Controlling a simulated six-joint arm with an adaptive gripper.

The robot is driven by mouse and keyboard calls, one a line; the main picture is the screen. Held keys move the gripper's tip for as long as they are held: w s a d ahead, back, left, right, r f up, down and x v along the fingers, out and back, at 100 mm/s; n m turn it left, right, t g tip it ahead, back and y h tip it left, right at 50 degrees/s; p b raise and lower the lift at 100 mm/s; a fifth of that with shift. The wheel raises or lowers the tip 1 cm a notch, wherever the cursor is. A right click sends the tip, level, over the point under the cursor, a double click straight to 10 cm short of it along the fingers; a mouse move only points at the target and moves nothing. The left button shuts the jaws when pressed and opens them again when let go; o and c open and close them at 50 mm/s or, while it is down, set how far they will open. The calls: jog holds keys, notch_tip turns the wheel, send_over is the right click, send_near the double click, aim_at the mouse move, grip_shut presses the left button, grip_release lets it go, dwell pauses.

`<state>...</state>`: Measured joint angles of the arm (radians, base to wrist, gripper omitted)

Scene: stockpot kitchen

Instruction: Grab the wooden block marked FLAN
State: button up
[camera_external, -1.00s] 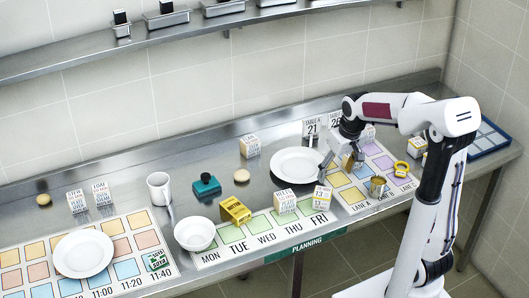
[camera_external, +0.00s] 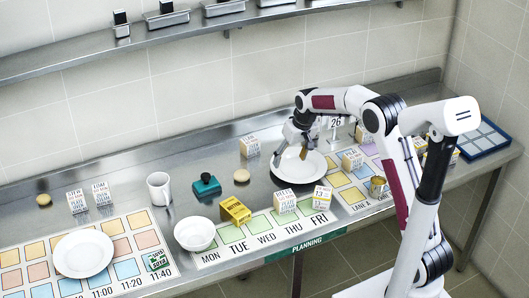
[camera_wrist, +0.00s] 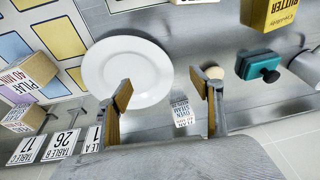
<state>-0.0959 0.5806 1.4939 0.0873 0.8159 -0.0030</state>
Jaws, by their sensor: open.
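A small wooden block with printed white faces (camera_external: 250,146) stands near the back of the counter, left of my gripper. Its top line seems to read FLAN, but the print is too small to be sure. In the wrist view this block (camera_wrist: 183,110) shows between and beyond my fingers, near the right finger, apart from both. My gripper (camera_external: 291,155) is open and empty above the plate, to the right of the block. Its two wood-coloured fingertips (camera_wrist: 161,88) are spread wide in the wrist view.
The white plate (camera_external: 311,166) lies under my gripper. A tan round piece (camera_external: 241,175) and a teal stamp-like object (camera_external: 206,185) lie left of it. A yellow butter box (camera_external: 236,210) and a printed block (camera_external: 285,201) stand in front. Number cards (camera_external: 336,123) stand at the back right.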

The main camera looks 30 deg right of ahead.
aim_at(251, 140)
jog(key=shift+t, duration=0.6)
jog(key=w+f, duration=0.1)
jog(key=w, duration=0.2)
jog(key=w+a+f, duration=0.1)
jog(key=w, duration=0.2)
jog(key=w+a+f, duration=0.1)
jog(key=w, duration=0.3)
jog(key=shift+a+f, duration=0.2)
jog(key=shift+f, duration=0.2)
jog(key=w, duration=0.1)
jog(key=w+r, duration=0.1)
jog(key=w+t, duration=0.1)
jog(key=shift+w+a+r+y, duration=0.15)
jog(key=shift+w+a+y, duration=0.15)
jog(key=shift+w+a, duration=0.05)
jog(key=shift+t, duration=0.6)
jog(key=w+r, duration=0.3)
jog(key=r, duration=0.1)
jog(key=shift+w+a+r, duration=0.1)
jog(key=shift+a, duration=0.15)
jog(key=shift+x, duration=1.3)
jog(key=shift+a, duration=0.1)
jog(key=shift+x, duration=2.6)
jog(key=shift+a, duration=0.1)
